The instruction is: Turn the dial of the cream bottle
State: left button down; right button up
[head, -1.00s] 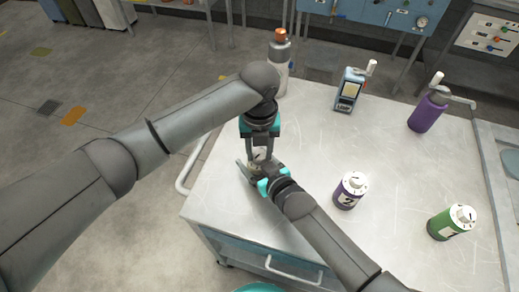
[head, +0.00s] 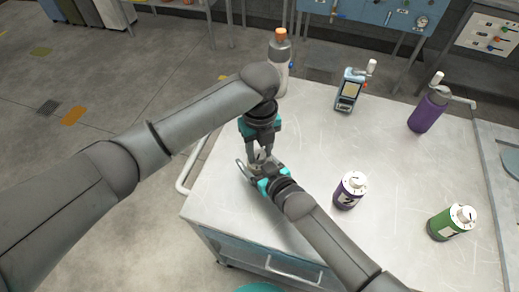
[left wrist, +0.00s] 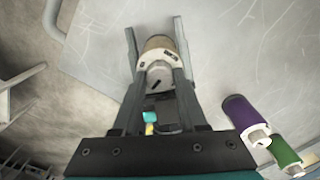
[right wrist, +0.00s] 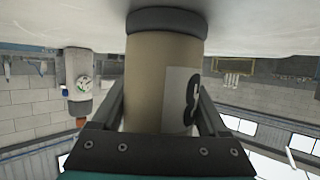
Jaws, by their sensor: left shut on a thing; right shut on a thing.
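The cream bottle (right wrist: 148,85) stands upright on the table. It shows large in the right wrist view, with a dark base ring and a pale label with a black figure. My right gripper (right wrist: 160,110) is shut on its body from the side. The bottle's white dial (left wrist: 157,74) shows in the left wrist view between the fingers of my left gripper (left wrist: 157,45), which points down from above and is shut on the dial. In the head view both grippers meet over the bottle and hide most of it.
To the right stand a purple bottle (head: 350,191) and a green bottle (head: 451,222) with white dials. Farther back are a grey bottle with an orange cap (head: 279,60), a blue device (head: 349,90) and a purple crank bottle (head: 428,112). The table middle (head: 330,145) is clear.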

aim_at(259, 154)
pick_arm(q)
jog(key=n, duration=0.5)
jog(key=shift+n, duration=2.5)
jog(key=shift+c, duration=2.2)
grip_release()
jog(key=shift+r, duration=0.1)
notch_tip(259, 154, up, 12)
